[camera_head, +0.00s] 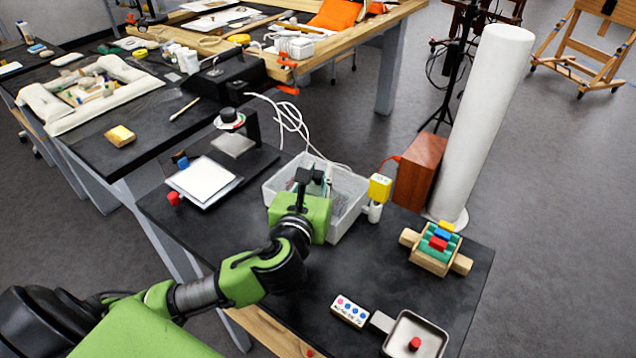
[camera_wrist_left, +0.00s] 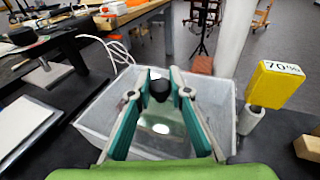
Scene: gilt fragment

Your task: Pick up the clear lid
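The clear lid (camera_wrist_left: 162,126) shows in the left wrist view as a glassy, see-through shape with a black knob (camera_wrist_left: 160,90). It is within the outline of the translucent white bin (camera_head: 346,209). My left gripper (camera_wrist_left: 161,80) has its two teal fingers on either side of the knob. The knob fills the gap between the fingertips, and the fingers appear shut on it. In the head view my left gripper (camera_head: 310,181) is over the bin and its green body hides most of the lid. I cannot tell what the lid rests on. My right gripper is not in view.
A yellow block-shaped tag (camera_head: 380,187) stands at the bin's right corner. A wooden box (camera_head: 420,170) and a tall white roll (camera_head: 485,120) are behind it. A white-topped scale (camera_head: 204,180) is left. The black tabletop (camera_head: 330,270) is bare in front of the bin.

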